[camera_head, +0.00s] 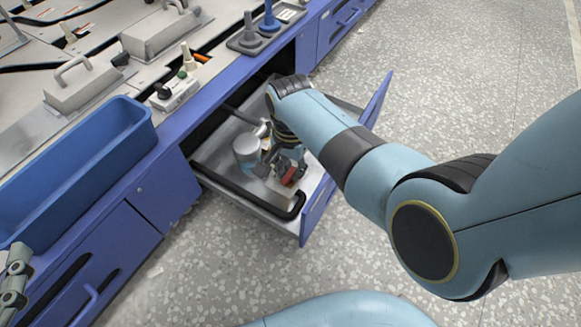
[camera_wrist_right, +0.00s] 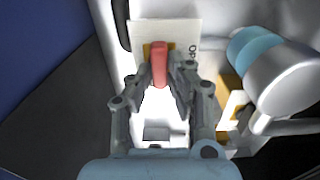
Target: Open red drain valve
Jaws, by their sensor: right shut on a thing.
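The red valve handle (camera_wrist_right: 160,66) stands upright in the right wrist view, in front of a white label plate (camera_wrist_right: 178,32) with partly hidden lettering. My right gripper (camera_wrist_right: 160,82) is shut on the red handle, with one finger on each side. In the head view, my right gripper (camera_head: 291,171) reaches down into the drawer, partly hidden by its own wrist. Grey-green jointed parts at the left edge look like my left gripper (camera_head: 14,285); its jaws are unclear.
A grey cylindrical fitting (camera_head: 247,150) with pipes sits beside the handle in the drawer. A black pipe (camera_head: 268,207) runs near the drawer's front. The drawer front stands out over the speckled floor. A blue bin (camera_head: 75,165) is on the left.

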